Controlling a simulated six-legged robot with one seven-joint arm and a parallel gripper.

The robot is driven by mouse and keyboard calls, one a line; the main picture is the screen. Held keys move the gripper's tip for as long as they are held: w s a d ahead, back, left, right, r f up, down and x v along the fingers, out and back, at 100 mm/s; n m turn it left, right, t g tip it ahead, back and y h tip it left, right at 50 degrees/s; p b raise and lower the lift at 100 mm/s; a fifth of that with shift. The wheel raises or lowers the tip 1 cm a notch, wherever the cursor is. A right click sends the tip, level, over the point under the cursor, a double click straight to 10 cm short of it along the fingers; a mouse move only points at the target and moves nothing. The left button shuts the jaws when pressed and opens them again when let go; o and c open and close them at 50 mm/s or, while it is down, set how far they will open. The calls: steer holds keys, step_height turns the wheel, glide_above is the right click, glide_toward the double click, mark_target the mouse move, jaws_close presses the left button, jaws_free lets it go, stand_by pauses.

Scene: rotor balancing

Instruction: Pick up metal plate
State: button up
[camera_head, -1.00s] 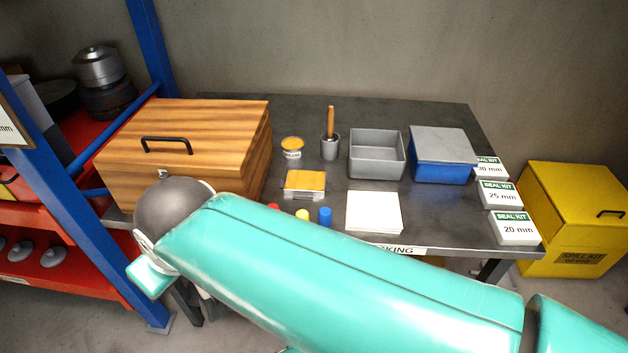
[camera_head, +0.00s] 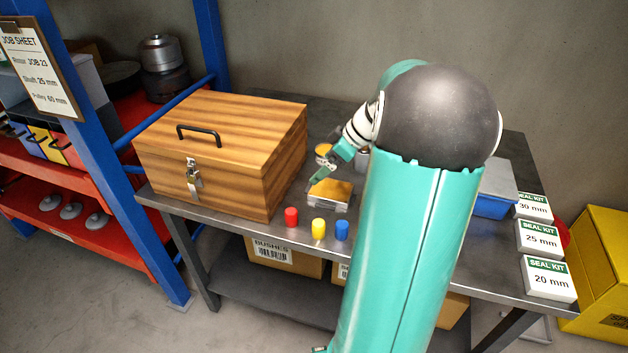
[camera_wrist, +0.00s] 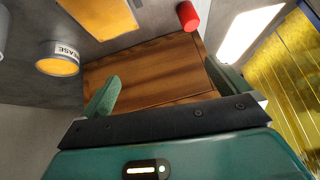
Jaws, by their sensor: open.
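A flat grey metal plate (camera_head: 503,174) lies on top of a blue bin (camera_head: 493,206) at the right of the bench. My arm hides much of both in the head view. My gripper (camera_head: 318,176) is above the bench, well left of that plate, close to the yellow-topped block (camera_head: 330,194) and the grease tin (camera_head: 323,150). In the wrist view my gripper (camera_wrist: 164,90) has its two teal fingers wide apart with nothing between them. The wooden box (camera_wrist: 155,68) shows behind them. The plate cannot be made out in the wrist view.
The wooden box (camera_head: 220,150) fills the bench's left side. Red (camera_head: 291,217), yellow (camera_head: 318,229) and blue (camera_head: 342,230) caps stand near the front edge. Seal kit boxes (camera_head: 540,238) line the right edge. A yellow chest (camera_head: 603,270) stands at right.

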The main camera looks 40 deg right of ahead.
steer(key=s+d+f+t, duration=0.2)
steer(key=s+d+f, duration=0.15)
steer(key=d, duration=0.55)
glide_toward(320, 186)
steer(key=x, duration=0.3)
steer(key=shift+w, duration=0.1)
steer(key=x, duration=0.5)
steer(key=shift+a+f, duration=0.1)
steer(key=shift+f, duration=0.1)
steer(key=c, duration=1.2)
steer(key=shift+r, duration=0.1)
steer(key=shift+c, duration=0.6)
